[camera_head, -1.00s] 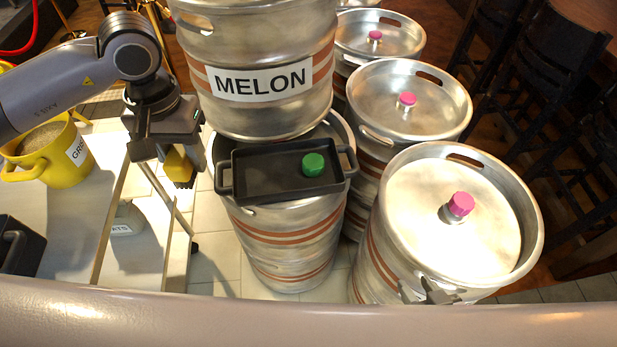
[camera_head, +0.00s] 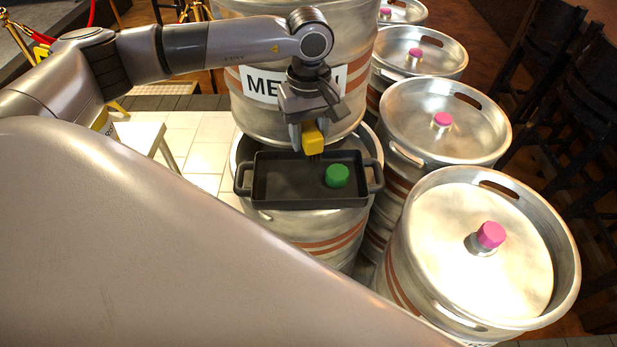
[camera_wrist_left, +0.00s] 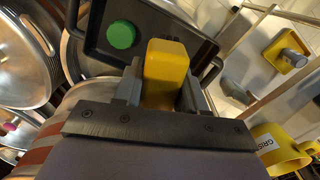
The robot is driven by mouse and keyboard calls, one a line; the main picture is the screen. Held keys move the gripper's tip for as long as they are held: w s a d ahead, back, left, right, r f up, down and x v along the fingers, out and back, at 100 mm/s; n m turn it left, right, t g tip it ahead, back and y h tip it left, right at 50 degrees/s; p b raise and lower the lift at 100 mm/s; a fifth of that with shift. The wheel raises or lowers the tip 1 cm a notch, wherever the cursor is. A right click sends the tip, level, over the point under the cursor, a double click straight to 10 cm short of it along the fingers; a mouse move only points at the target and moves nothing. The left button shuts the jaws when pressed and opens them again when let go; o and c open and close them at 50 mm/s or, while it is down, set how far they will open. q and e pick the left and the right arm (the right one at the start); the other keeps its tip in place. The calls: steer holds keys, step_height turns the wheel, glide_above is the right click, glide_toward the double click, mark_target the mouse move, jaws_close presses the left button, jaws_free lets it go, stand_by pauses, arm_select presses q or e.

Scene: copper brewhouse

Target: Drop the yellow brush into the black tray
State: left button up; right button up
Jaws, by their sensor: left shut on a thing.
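The yellow brush (camera_head: 313,138) is held in my left gripper (camera_head: 308,135), its dark bristles pointing down. It also shows between the fingers in the left wrist view (camera_wrist_left: 166,72). The black tray (camera_head: 277,203) has a handle at each end and rests on top of a steel keg. The brush is above the tray, around the middle of its back part, and looks clear of the tray floor. A green cap-like thing (camera_head: 337,175) sits in the right part of the tray; it shows in the left wrist view too (camera_wrist_left: 121,36). My right gripper is not in view.
A keg labelled MELON (camera_head: 235,50) stands close behind the tray and my left gripper. Steel kegs with pink caps (camera_head: 440,180) crowd the right side. In the left wrist view, a yellow bucket (camera_wrist_left: 283,155) is at the lower right.

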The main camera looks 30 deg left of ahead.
arm_select(q)
steer(key=a+n, duration=0.1)
steer(key=w+a+f+n, duration=0.1)
steer(key=n, duration=0.1)
steer(key=a+f+n+b, duration=0.1)
steer(key=shift+w+f+n, duration=0.25)
steer(key=shift+w+n, duration=0.05)
steer(key=shift+w, duration=0.05)
steer(key=shift+f+b, duration=1.9)
steer(key=shift+f, duration=1.1)
steer(key=o, duration=1)
steer(key=shift+r, duration=0.1)
step_height(320, 180, up, 7)
steer(key=shift+r, duration=0.1)
